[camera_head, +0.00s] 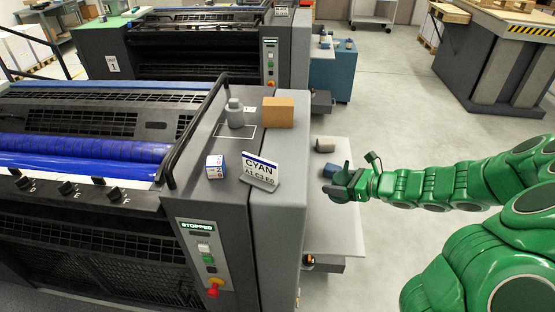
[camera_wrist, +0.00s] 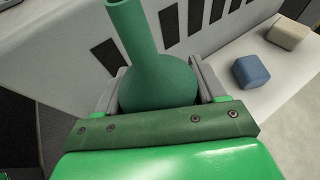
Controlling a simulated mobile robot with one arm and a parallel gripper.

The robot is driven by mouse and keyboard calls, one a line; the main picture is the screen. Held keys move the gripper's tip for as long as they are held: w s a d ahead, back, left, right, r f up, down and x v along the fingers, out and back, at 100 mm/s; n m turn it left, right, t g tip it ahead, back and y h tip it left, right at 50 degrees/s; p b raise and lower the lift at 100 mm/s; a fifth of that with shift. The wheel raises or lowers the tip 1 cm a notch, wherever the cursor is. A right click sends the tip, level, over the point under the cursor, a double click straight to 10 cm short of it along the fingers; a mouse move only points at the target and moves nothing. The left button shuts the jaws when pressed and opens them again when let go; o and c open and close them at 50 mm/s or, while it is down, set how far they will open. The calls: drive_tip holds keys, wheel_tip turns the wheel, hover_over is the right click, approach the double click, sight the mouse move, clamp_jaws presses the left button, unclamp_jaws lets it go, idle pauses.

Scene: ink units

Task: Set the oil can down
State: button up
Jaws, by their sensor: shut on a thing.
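The oil can (camera_wrist: 158,85) is teal-green with a round body and a long narrow spout. In the wrist view it sits between the two grey fingers of my gripper (camera_wrist: 160,92), which is shut on its body. The spout points to the top of the picture. In the head view my gripper (camera_head: 347,187) is at the end of my green arm, over the pale side shelf (camera_head: 335,225) right of the press. The can looks small and dark green there. I cannot tell whether its base touches the shelf.
A blue block (camera_wrist: 250,71) and a beige block (camera_wrist: 288,33) lie on the shelf beside my gripper. The press console (camera_head: 215,195) bears a grey bottle (camera_head: 235,114), an orange-brown box (camera_head: 278,112), a small cube (camera_head: 215,166) and a CYAN sign (camera_head: 260,170). The shelf's near part is clear.

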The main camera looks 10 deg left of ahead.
wheel_tip(320, 180, up, 30)
drive_tip(key=s+a, duration=0.4)
drive_tip(key=a, duration=0.6)
drive_tip(key=s+a, duration=0.5)
drive_tip(key=a, duration=0.4)
drive_tip(key=w+a+f, duration=0.2)
drive_tip(key=w+f, duration=0.2)
drive_tip(key=w+a+f, duration=0.1)
drive_tip(key=w+f, duration=0.3)
drive_tip(key=f, duration=0.1)
drive_tip(key=w+a+f, duration=0.2)
drive_tip(key=w+f, duration=0.2)
drive_tip(key=f, duration=0.1)
drive_tip(key=shift+a, duration=0.35)
drive_tip(key=shift+w+a+f, duration=0.2)
drive_tip(key=shift+w+f, duration=0.4)
drive_tip(key=shift+f, duration=1.5)
drive_tip(key=shift+f, duration=0.15)
